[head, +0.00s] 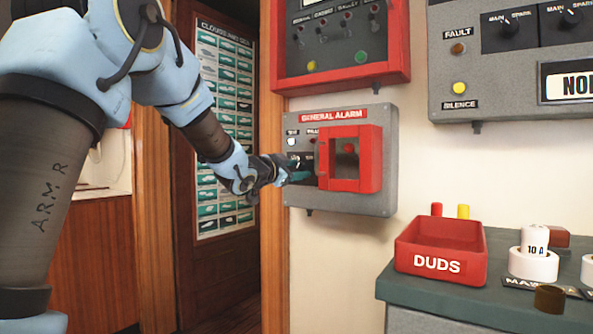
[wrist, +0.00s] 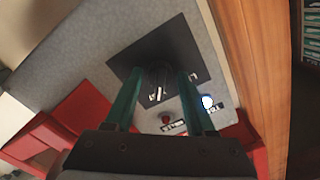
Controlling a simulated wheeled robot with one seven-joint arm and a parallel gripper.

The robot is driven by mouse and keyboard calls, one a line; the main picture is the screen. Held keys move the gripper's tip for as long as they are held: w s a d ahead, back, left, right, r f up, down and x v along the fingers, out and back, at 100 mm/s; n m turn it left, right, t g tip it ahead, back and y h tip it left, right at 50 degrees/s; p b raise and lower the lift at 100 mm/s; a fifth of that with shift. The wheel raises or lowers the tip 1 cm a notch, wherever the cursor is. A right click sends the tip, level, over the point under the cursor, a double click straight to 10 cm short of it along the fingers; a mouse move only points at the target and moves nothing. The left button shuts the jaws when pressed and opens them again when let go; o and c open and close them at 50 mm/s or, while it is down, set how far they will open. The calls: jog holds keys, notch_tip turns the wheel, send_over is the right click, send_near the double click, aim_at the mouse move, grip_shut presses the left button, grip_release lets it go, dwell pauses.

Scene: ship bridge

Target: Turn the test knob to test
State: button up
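The test knob (wrist: 158,75) is a dark knob on a black plate (wrist: 126,62) of the grey general alarm box (head: 388,196). In the wrist view it sits between the two teal fingers of my gripper (wrist: 159,76), with a visible gap on each side. The fingers are apart, and I cannot tell how deep they reach around the knob. White lettering shows beside the knob but is too small to read, and the knob's pointer is unclear. In the head view my gripper (head: 299,173) is at the box's left part and mostly hides the knob.
A red framed cover (head: 372,158) projects from the box just right of my gripper. A lit white lamp (head: 292,142) and a small red lamp (wrist: 166,118) are near the knob. A wooden door post (head: 273,240) stands close left. A red DUDS bin (head: 438,265) is lower right.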

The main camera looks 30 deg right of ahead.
jog(key=shift+o, duration=0.9)
jog(key=v, duration=1)
jog(key=shift+s+a, duration=0.15)
jog(key=shift+a, duration=0.25)
